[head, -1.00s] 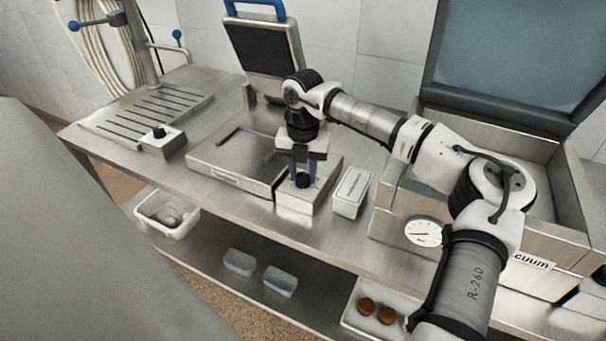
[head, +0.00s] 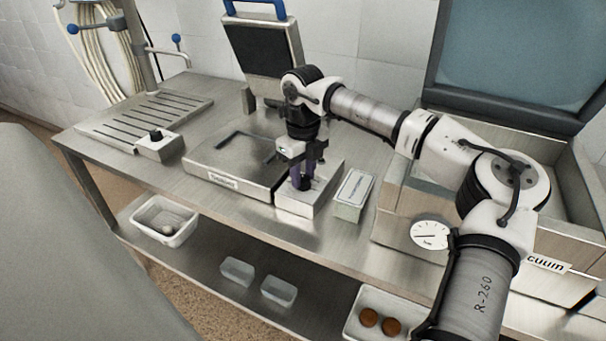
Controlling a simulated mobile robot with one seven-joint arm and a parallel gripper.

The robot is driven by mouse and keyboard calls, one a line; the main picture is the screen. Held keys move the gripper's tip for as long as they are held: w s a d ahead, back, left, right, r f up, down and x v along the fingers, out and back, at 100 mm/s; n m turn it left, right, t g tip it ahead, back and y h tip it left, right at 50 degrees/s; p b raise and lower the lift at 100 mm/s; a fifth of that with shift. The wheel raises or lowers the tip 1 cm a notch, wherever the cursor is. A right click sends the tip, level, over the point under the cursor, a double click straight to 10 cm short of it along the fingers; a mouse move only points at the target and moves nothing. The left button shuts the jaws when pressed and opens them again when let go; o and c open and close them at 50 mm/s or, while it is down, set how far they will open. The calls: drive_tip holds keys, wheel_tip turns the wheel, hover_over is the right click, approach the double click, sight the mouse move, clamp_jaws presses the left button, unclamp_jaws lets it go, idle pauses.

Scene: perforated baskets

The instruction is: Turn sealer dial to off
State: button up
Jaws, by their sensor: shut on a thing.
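The sealer (head: 225,188) is a flat metal unit on the steel bench, with its dark hinged lid (head: 262,47) standing open behind it. A metal control box (head: 310,204) sits at its right side. My gripper (head: 301,183) points down over this box and is shut on the black dial on its top. The fingers and wrist hide most of the dial, so its setting cannot be read.
A white box (head: 353,196) stands close to the right of the control box. The vacuum machine (head: 400,205) with a round gauge (head: 430,235) is further right. A second small box with a black knob (head: 156,146) is at the left by the slotted tray (head: 150,118). Tubs sit on the lower shelf.

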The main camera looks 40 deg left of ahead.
sight(303, 177)
drive_tip(key=n, duration=0.5)
drive_tip(key=shift+n, duration=0.3)
drive_tip(key=n, duration=0.4)
drive_tip(key=shift+n, duration=0.4)
drive_tip(key=o, duration=1)
drive_tip(key=shift+c, duration=0.2)
drive_tip(key=shift+r, duration=0.1)
wheel_tip(303, 177, up, 14)
drive_tip(key=b, duration=0.2)
